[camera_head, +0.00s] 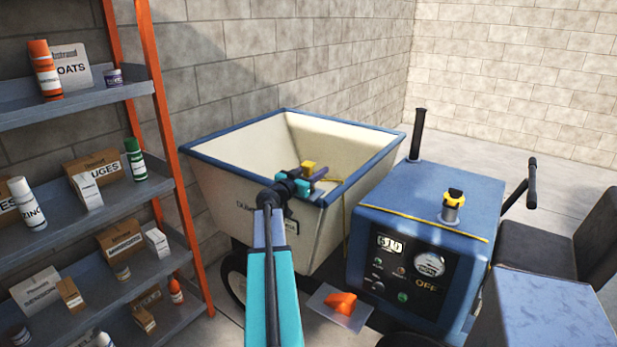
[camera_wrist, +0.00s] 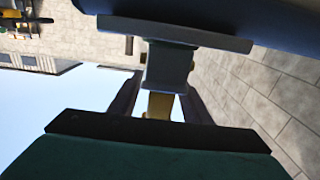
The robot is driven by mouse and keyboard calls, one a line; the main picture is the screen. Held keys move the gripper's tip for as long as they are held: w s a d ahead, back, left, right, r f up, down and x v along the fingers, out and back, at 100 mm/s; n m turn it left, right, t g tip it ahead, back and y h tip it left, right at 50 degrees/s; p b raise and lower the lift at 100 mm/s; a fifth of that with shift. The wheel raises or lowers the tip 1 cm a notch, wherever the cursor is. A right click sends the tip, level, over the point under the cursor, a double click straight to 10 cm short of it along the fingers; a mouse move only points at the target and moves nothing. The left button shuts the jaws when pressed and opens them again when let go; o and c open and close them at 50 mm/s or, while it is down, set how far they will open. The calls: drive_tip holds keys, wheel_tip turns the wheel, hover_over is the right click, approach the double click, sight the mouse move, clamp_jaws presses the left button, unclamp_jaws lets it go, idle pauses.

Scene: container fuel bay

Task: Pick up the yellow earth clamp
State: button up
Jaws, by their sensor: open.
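The yellow earth clamp (camera_head: 309,167) shows as a small yellow block at the near rim of the cream bin (camera_head: 240,195). A thin yellow cable runs near it and down the bin's side. My gripper (camera_head: 318,179) is at this rim beside the clamp, its fingers partly hidden by its teal body. In the wrist view, a yellow part (camera_wrist: 159,104) of the clamp lies between the two dark purple fingers of my gripper (camera_wrist: 160,94). The fingers are open, with gaps showing beside it. A grey block covers part of what is behind.
A blue machine (camera_head: 430,205) with a gauge panel and yellow-capped post stands right of the bin. An orange piece (camera_head: 341,302) lies on a grey plate in front. A stocked shelf with an orange post (camera_head: 172,150) stands left.

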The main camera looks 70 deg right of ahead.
idle(0.4)
clamp_jaws()
drive_tip(key=shift+r, duration=0.1)
drive_tip(key=shift+r+b, duration=0.65)
drive_tip(key=shift+r, duration=0.75)
drive_tip(key=a+r+b, duration=0.2)
drive_tip(key=a+b, duration=0.2)
drive_tip(key=a, duration=1.2)
drive_tip(key=shift+s, duration=0.45)
